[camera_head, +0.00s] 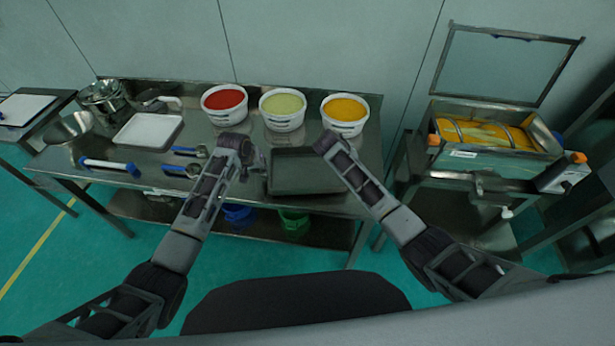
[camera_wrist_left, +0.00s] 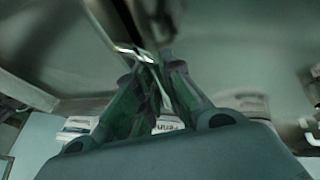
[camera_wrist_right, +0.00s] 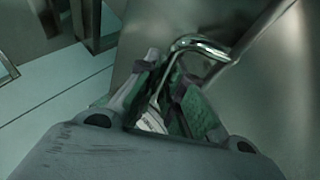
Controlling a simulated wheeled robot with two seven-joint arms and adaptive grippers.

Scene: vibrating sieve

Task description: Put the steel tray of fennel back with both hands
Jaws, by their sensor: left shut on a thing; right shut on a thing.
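The steel tray (camera_head: 305,185) is a dark grey rectangle near the front right of the steel table, between my two grippers. No fennel can be made out in it. My left gripper (camera_head: 253,160) is at its left end, shut on a thin bright metal handle (camera_wrist_left: 135,53) in the left wrist view. My right gripper (camera_head: 325,142) is at its upper right side, shut on a bent metal handle (camera_wrist_right: 203,46) in the right wrist view. The fingers partly hide both handles. I cannot tell whether the tray touches the table.
Red (camera_head: 224,103), pale green (camera_head: 283,109) and yellow (camera_head: 345,113) tubs stand behind the tray on the table (camera_head: 230,185). A white tray (camera_head: 148,131), blue-handled tools (camera_head: 110,166) and a bowl (camera_head: 70,128) lie left. The sieve machine (camera_head: 490,150), with yellow contents, stands right.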

